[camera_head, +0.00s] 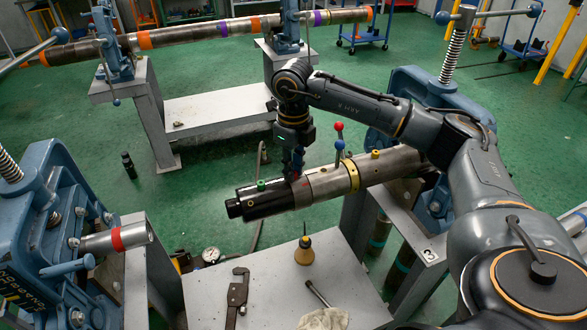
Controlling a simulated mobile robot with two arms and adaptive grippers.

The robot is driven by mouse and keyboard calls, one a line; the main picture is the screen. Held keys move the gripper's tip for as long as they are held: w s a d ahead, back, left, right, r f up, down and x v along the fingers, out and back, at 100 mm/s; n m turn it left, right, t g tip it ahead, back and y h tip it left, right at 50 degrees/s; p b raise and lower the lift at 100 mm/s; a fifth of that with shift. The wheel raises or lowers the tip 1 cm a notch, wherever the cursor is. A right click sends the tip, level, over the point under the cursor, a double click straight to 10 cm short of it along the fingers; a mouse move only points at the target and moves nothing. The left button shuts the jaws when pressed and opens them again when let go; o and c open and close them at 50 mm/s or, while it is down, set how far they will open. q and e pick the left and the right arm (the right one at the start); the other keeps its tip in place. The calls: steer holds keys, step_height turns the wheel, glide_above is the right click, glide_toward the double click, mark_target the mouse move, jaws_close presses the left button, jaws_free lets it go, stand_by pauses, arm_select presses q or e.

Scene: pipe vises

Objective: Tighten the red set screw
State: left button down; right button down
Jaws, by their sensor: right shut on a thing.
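A black coupling (275,198) sits on the end of a grey steel pipe (325,183) that runs right into a blue pipe vise (432,200). My right gripper (296,172) points down onto the coupling near its joint with the pipe. It is shut on a small red set screw there, mostly hidden by the fingers. A green screw (261,185) stands on the coupling to the left. A yellow screw (375,153) stands on the pipe to the right. My left gripper is not in view.
A lever with red (338,126) and blue balls rises just right of my gripper, by a yellow ring (352,175). A white bench (255,285) below holds a wrench (237,298), an oil can (304,250) and a rag. Another blue vise (40,225) stands left.

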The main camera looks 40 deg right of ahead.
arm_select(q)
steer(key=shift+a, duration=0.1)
arm_select(e)
steer(key=c, duration=1.3)
jaws_free()
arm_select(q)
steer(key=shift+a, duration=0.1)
arm_select(e)
steer(key=shift+o, duration=0.2)
steer(key=shift+r, duration=0.1)
step_height(320, 180, up, 12)
